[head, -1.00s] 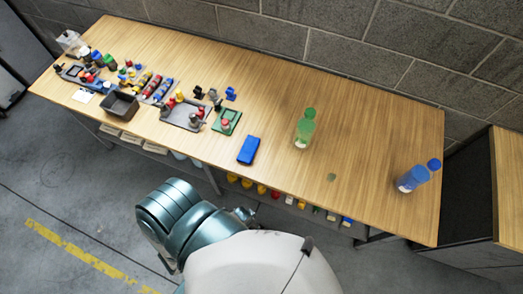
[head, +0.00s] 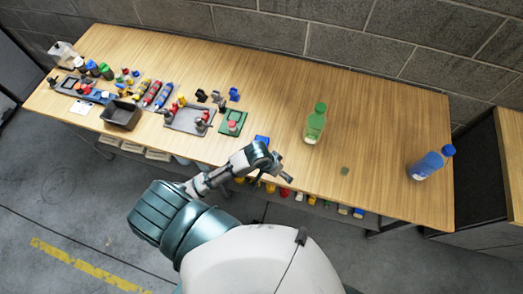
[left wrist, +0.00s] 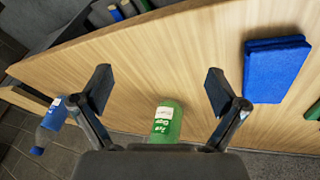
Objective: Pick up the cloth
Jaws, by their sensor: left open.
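The cloth (left wrist: 275,68) is a folded blue pad lying flat on the wooden table. In the left wrist view it sits at the upper right, outside my fingers. In the head view only a blue edge of the cloth (head: 262,139) shows behind my left gripper (head: 284,169), which hides the rest. My left gripper (left wrist: 158,90) is open and empty, with bare wood between its fingers. It is over the table's front edge area, to the right of the cloth in the head view. My right gripper is in neither view.
A green bottle (head: 315,124) stands behind and right of my gripper, and a blue bottle (head: 430,163) near the right end. A grey bin (head: 121,115) and several loaded trays crowd the left. A block wall stands behind.

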